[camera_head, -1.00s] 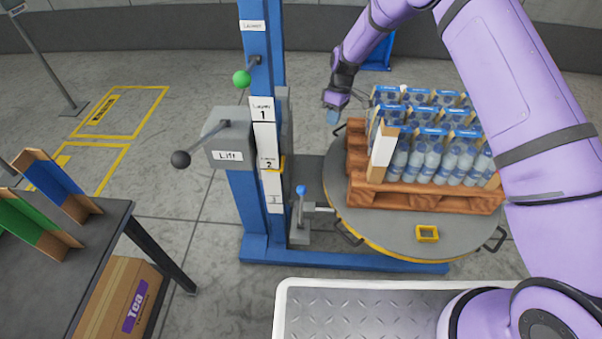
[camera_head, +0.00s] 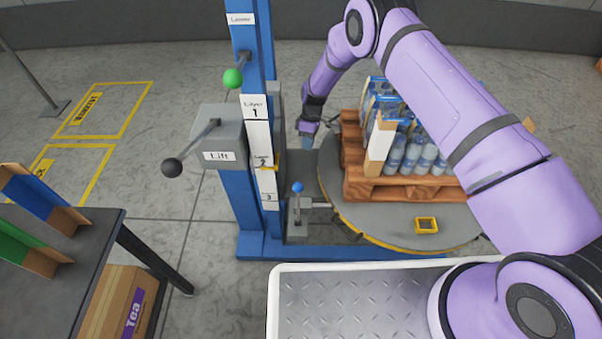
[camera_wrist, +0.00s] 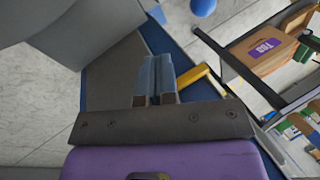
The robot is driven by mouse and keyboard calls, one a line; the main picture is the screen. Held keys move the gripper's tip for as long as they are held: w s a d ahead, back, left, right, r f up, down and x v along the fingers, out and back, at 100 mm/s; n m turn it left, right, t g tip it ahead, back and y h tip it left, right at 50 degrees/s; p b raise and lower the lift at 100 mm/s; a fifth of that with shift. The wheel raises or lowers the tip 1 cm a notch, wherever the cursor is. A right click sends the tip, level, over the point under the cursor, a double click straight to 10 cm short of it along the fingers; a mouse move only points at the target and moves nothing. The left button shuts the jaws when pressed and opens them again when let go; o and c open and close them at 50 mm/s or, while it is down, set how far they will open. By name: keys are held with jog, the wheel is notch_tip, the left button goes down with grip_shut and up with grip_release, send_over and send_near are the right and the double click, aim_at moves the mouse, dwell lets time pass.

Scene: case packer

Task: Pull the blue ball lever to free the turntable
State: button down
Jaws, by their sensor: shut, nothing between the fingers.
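The blue ball lever (camera_head: 298,188) stands upright on a grey bracket at the foot of the blue column, left of the turntable's edge. In the wrist view a blue ball (camera_wrist: 203,7) shows at the top, ahead of the fingers and to their right. The round grey turntable (camera_head: 385,220) has a yellow-edged rim and carries a wooden pallet (camera_head: 400,187) of bottle packs. My gripper (camera_head: 307,141) is behind and above the lever, between the column and the pallet, apart from the ball. In the wrist view my gripper (camera_wrist: 156,66) is shut, its fingers together and empty.
The blue column (camera_head: 240,190) with layer labels stands left of the gripper. The Lift box (camera_head: 220,140) has a black ball lever (camera_head: 172,168), and a green ball lever (camera_head: 233,78) sits higher. A table (camera_head: 85,235) with a Tea carton (camera_head: 120,305) below is left.

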jog(key=s+a+f, duration=0.2)
jog(key=s+f, duration=0.5)
jog(key=f, duration=0.2)
jog(key=shift+a+f, duration=0.15)
jog(key=shift+f, duration=0.05)
jog(key=shift+s, duration=0.1)
jog(key=shift+s, duration=0.1)
